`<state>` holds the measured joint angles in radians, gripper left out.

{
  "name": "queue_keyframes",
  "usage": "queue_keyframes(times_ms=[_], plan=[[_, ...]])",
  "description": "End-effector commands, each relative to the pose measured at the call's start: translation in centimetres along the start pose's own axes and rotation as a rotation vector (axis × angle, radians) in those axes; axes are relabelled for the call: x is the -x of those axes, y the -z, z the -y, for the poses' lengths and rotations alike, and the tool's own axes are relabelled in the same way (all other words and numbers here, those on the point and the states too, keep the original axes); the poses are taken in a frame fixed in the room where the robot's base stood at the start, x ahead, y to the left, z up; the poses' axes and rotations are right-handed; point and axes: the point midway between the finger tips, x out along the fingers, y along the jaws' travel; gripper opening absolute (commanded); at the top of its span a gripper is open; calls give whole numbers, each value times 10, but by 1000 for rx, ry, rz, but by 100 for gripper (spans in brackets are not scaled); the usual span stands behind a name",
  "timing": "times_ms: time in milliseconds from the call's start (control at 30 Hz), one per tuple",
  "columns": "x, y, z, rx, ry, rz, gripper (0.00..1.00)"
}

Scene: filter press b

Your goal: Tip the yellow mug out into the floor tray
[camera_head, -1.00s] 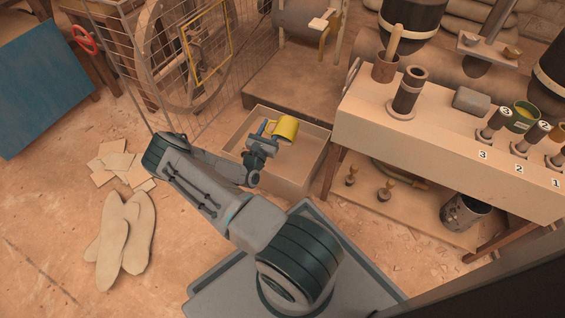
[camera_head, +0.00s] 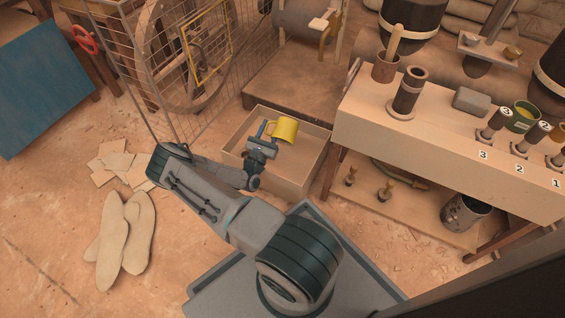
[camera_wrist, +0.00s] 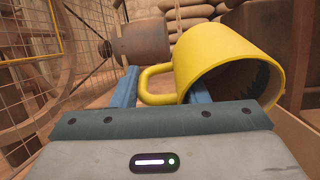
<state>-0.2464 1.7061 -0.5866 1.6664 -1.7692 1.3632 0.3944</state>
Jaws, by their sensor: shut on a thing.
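The yellow mug (camera_head: 284,130) is held over the floor tray (camera_head: 308,173), a shallow tan box on the floor. My gripper (camera_head: 264,129) is shut on the mug's handle. In the wrist view the mug (camera_wrist: 228,58) lies tilted, with its open mouth facing down and toward the camera, and its inside is dark. The blue fingers (camera_wrist: 160,90) are on either side of the handle, which is at the mug's left. What is inside the mug cannot be made out.
A wire cage (camera_head: 190,90) with a wheel stands just behind and left of the tray. A workbench (camera_head: 430,140) with plungers and a green cup stands at the right. Paper sheets and insole-shaped pieces (camera_head: 122,235) lie on the floor at left.

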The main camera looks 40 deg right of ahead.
Motion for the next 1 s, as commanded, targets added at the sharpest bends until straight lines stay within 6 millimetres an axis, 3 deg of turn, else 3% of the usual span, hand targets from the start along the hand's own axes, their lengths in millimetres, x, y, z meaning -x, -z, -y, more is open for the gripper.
queue_keyframes(times_ms=[1000], plan=[[-1, -26, -1, -4, -7, 138, 0]])
